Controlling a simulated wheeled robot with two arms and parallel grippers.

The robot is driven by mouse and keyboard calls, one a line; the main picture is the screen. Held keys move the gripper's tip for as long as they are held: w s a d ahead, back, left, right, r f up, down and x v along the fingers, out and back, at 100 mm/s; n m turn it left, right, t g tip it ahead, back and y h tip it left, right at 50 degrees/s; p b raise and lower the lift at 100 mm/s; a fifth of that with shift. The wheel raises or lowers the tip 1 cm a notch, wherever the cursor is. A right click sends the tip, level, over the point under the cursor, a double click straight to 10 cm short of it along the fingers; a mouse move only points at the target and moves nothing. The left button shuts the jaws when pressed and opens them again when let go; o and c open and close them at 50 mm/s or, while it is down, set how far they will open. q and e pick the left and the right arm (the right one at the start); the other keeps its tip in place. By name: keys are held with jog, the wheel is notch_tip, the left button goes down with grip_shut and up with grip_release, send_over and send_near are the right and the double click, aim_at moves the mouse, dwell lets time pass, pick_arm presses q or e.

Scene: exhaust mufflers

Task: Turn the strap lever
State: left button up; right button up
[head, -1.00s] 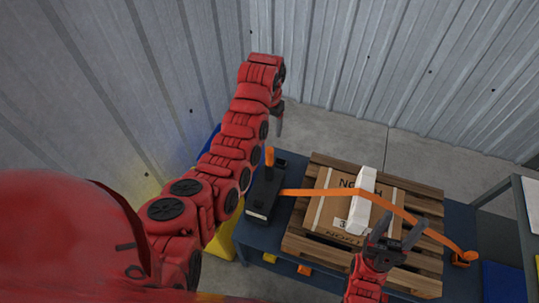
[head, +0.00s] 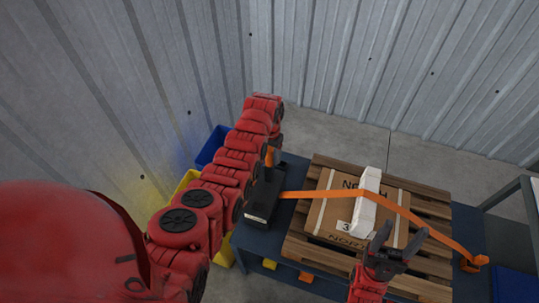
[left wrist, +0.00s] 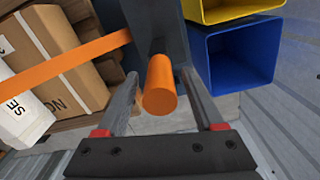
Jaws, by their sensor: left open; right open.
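The strap lever (head: 270,157) is an orange upright handle on a dark ratchet block (head: 262,200) at the left of the table, partly hidden by my left arm in the head view. In the left wrist view its round orange end (left wrist: 160,86) lies between the fingers of my left gripper (left wrist: 161,76), which is open with a gap on either side. An orange strap (head: 335,195) runs from the block across a cardboard box and a white edge piece (head: 366,200). My right gripper (head: 401,238) is open and empty above the pallet, near the box's front right corner.
The box (head: 325,220) sits on a wooden pallet (head: 430,285) on a dark blue table (head: 232,238). The strap ends at an orange hook (head: 472,263) on the right. A blue bin (left wrist: 240,60) and a yellow bin (left wrist: 225,8) stand beside the table near the metal wall.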

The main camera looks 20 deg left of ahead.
pick_arm(q)
jog(key=shift+f, duration=0.6)
jog(key=shift+s, duration=0.1)
grip_shut()
dwell(1.1)
